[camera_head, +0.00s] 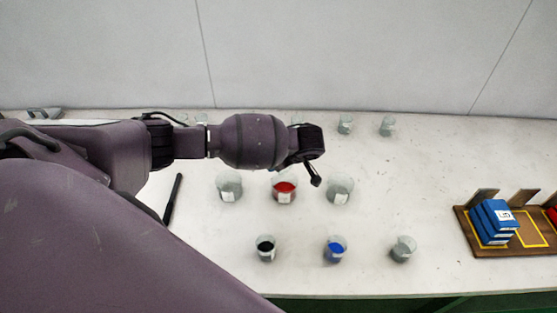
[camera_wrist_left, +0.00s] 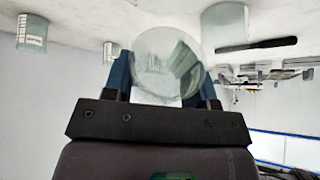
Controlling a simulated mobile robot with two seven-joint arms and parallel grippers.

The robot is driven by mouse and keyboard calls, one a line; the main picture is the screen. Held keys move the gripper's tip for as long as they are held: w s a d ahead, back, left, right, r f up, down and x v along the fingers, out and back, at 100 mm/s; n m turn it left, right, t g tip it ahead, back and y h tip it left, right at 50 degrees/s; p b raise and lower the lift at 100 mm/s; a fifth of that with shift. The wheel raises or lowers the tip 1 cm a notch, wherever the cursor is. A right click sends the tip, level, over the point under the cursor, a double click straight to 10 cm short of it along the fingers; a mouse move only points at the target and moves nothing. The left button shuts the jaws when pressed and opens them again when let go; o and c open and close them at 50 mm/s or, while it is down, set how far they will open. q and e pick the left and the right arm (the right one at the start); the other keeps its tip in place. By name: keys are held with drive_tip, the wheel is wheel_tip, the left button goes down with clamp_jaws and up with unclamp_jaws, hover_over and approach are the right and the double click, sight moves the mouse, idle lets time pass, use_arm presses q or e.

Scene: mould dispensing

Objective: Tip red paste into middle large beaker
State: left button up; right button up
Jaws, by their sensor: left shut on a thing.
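The middle large beaker (camera_head: 285,197) stands in the middle row of the table and has red paste (camera_head: 285,186) in it. My left gripper (camera_head: 311,170) is above and slightly right of it in the head view, turned sideways. In the left wrist view my left gripper (camera_wrist_left: 163,80) is shut on a clear glass beaker (camera_wrist_left: 168,62), whose round end faces the camera. I see no red in it there. In the head view the held beaker is hidden behind my arm. My right gripper is not in view.
Clear large beakers stand left (camera_head: 229,192) and right (camera_head: 340,192) of the middle one. In front are beakers with black (camera_head: 265,254) and blue (camera_head: 335,255) contents and a clear one (camera_head: 403,250). A wooden rack (camera_head: 490,249) with blue boxes is at right. A black stick (camera_head: 173,198) lies left.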

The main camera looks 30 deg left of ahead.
use_arm(q)
drive_tip(key=shift+r, duration=0.1)
drive_tip(key=shift+r+p, duration=0.95)
drive_tip(key=shift+p, duration=0.3)
drive_tip(key=shift+r, duration=0.95)
drive_tip(key=h, duration=0.1)
drive_tip(key=g+h, duration=0.1)
drive_tip(key=h, duration=0.3)
drive_tip(key=shift+r+g, duration=0.3)
drive_tip(key=shift+r, duration=0.05)
drive_tip(key=h, duration=0.1)
drive_tip(key=g+h, duration=0.1)
drive_tip(key=h, duration=0.2)
drive_tip(key=shift+r+h, duration=0.3)
drive_tip(key=g+h, duration=0.1)
drive_tip(key=h, duration=0.4)
drive_tip(key=shift+r+m+g, duration=0.4)
drive_tip(key=g+h, duration=0.1)
drive_tip(key=h, duration=0.1)
drive_tip(key=r+h, duration=0.1)
drive_tip(key=h, duration=0.2)
drive_tip(key=shift+g, duration=0.4)
drive_tip(key=shift+f, duration=0.1)
